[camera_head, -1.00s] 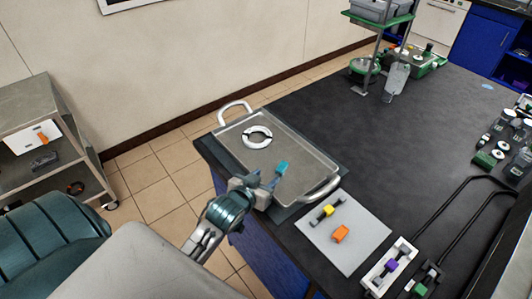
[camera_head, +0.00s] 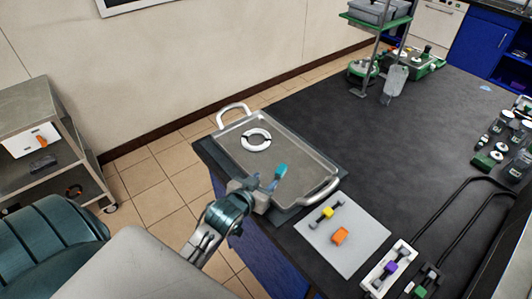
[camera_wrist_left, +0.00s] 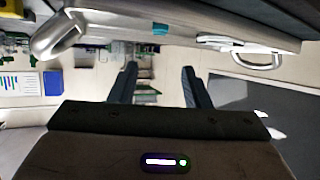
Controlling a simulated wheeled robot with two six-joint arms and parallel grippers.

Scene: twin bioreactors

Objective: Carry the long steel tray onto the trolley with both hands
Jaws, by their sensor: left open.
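The long steel tray (camera_head: 290,155) lies on a dark mat at the near left corner of the black bench. It has a raised handle at its far-left end and one at its near-right end. A white ring (camera_head: 256,139) and a small teal piece (camera_head: 281,171) are on it. My left gripper (camera_head: 262,184) is open and empty at the tray's near long side; touching cannot be told. In the left wrist view the gripper (camera_wrist_left: 160,85) has its fingers apart, with the tray (camera_wrist_left: 215,25) beyond them along the top. The trolley (camera_head: 28,105) stands at the left. My right gripper is out of view.
A grey mat (camera_head: 345,250) with yellow and orange pieces lies right of the tray. A white holder with a purple piece (camera_head: 390,267) is beside it. The trolley carries a white box (camera_head: 30,140). Tiled floor separates trolley and bench. The bench's middle is clear.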

